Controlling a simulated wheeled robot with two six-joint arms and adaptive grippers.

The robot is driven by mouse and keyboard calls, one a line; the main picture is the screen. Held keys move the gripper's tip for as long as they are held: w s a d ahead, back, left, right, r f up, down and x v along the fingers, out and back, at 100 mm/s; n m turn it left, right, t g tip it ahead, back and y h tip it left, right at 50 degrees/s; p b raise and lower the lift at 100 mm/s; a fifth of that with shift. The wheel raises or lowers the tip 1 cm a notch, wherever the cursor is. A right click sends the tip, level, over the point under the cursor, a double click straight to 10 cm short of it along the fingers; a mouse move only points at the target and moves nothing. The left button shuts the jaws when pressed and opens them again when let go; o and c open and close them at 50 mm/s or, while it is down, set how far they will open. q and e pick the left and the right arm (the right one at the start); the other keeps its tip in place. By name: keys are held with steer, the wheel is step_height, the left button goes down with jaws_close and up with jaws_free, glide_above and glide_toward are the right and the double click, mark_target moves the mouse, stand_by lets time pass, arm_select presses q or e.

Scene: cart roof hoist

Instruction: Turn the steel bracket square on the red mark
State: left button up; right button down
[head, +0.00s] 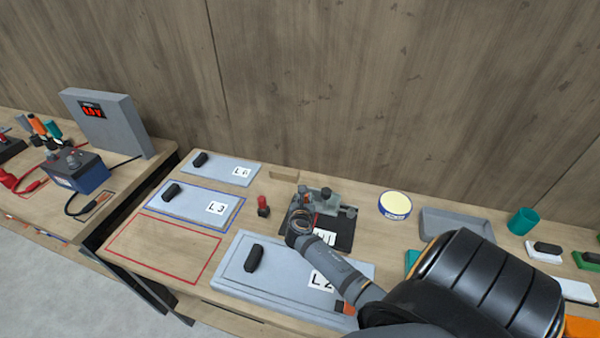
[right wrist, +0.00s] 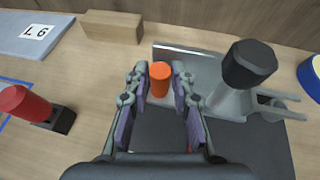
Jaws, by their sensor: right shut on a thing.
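A grey metal fixture (head: 326,198), which looks like the steel bracket, stands on a dark mat (head: 341,233) at the back middle of the bench. In the right wrist view the grey metal (right wrist: 195,66) carries a black knob (right wrist: 250,63) to the right. My right gripper (head: 300,214) is at its left side, shut on an orange cylinder (right wrist: 160,78). I cannot tell whether the cylinder is part of the bracket. A large red outline (head: 205,270) lies on the left of the bench. A small red mark on the mat is mostly hidden by my arm. My left gripper is not in view.
Grey panels L6 (head: 222,169), L3 (head: 192,205) and L2 (head: 283,265) lie nearby. A red-topped peg (head: 263,206) and a wood block (right wrist: 110,27) stand left of the fixture.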

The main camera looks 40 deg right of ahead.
steer(key=c, duration=1.1)
jaws_free()
steer(key=v, duration=1.2)
steer(key=shift+f, duration=0.1)
